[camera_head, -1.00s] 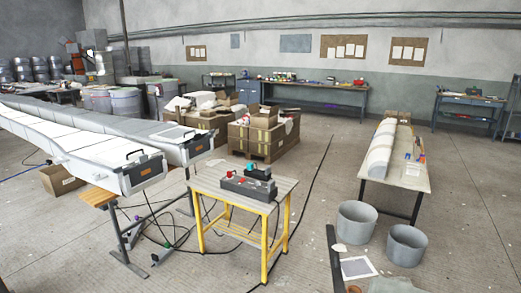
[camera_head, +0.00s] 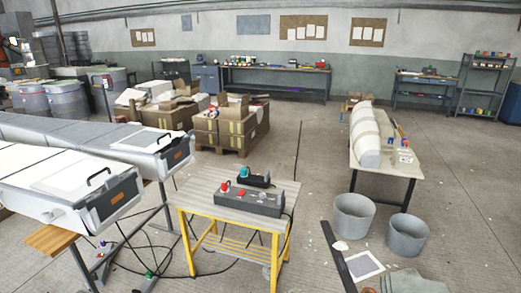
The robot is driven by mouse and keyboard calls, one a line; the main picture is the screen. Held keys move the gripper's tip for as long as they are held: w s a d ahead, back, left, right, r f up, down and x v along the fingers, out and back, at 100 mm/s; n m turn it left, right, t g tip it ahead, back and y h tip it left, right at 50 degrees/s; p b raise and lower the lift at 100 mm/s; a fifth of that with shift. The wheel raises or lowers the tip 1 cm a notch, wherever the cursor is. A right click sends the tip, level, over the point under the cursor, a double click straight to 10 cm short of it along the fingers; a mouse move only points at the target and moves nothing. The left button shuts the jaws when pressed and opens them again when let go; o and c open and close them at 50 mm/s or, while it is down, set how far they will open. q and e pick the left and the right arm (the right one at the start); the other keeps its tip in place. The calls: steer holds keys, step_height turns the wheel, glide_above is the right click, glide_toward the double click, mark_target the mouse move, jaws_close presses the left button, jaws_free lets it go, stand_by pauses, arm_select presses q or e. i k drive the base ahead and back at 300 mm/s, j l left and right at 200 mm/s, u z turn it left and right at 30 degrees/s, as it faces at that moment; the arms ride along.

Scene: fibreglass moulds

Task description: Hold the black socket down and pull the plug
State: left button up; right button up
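On a small table with yellow legs (camera_head: 205,185) stands a long dark grey box (camera_head: 250,204), with a red round piece (camera_head: 225,187) at its left end and another red piece (camera_head: 242,193) on its top. Behind it is a smaller black box (camera_head: 256,181), with a teal piece (camera_head: 243,172) at its left end. At this size I cannot tell for sure which box is the black socket or which coloured piece is the plug. Neither of my grippers is in view.
Long white moulds (camera_head: 75,170) on stands lie left of the table, and dark cables run on the floor around its legs. Cardboard boxes on a pallet (camera_head: 228,128) stand behind. Two grey buckets (camera_head: 354,216) stand right. Floor between table and buckets is mostly clear.

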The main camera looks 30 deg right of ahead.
mark_target(243, 171)
steer(key=i+z, duration=0.35)
steer(key=i, duration=0.45)
steer(key=i+j+z, duration=0.15)
steer(key=i+z, duration=0.2)
steer(key=i, duration=0.4)
steer(key=i+l, duration=0.15)
steer(key=i, duration=0.45)
steer(key=i+l, duration=0.1)
steer(key=i, duration=0.5)
steer(key=u, duration=9.05)
